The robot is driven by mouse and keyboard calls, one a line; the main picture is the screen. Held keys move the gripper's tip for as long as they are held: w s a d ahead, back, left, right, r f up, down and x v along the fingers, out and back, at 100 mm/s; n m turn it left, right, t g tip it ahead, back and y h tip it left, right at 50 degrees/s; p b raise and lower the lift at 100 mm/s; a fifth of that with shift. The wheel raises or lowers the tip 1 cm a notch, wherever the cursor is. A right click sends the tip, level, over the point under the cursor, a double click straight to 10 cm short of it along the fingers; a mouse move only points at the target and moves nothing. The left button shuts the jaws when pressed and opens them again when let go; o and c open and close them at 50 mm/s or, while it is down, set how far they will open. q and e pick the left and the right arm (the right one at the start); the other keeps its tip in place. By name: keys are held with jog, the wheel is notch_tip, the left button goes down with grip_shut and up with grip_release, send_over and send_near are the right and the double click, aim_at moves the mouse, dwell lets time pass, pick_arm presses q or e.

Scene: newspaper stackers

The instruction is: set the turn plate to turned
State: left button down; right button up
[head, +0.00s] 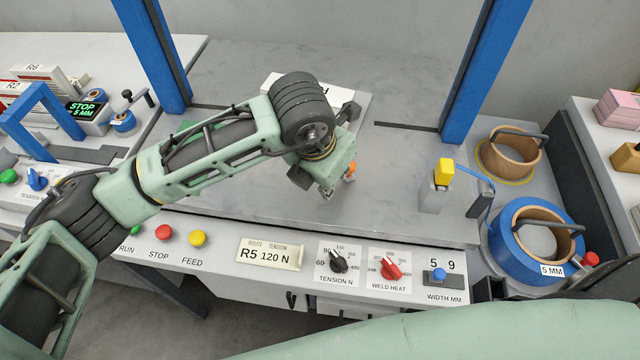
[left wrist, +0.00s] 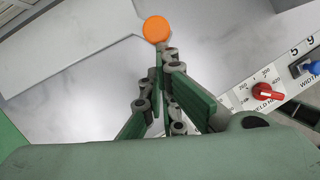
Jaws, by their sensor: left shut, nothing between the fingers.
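The turn plate (head: 359,112) appears to be the pale flat plate on the grey table, mostly hidden under my left arm in the head view. Its pale surface and edge show in the left wrist view (left wrist: 70,38). An orange knob (left wrist: 157,29) sits at the plate's corner; a bit of it shows in the head view (head: 349,173). My left gripper (head: 328,192) points down beside the knob, shut and empty. In the left wrist view the fingertips (left wrist: 168,54) lie just short of the knob; I cannot tell whether they touch it. My right gripper is out of view.
Blue posts (head: 150,50) rise at both sides of the table. A yellow-topped block (head: 444,172) and a blue coil (head: 536,245) stand at the right. The front panel has a tension dial (head: 338,262) and a red weld heat dial (head: 391,268). The table's right middle is clear.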

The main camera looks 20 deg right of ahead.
pick_arm(q)
jog(key=shift+d+f+n+b, duration=0.15)
jog(key=shift+d+n+b, duration=0.35)
jog(key=shift+d, duration=0.45)
jog(key=shift+w+d+b, duration=0.1)
jog(key=shift+d+b, duration=0.8)
jog(key=shift+d, duration=0.55)
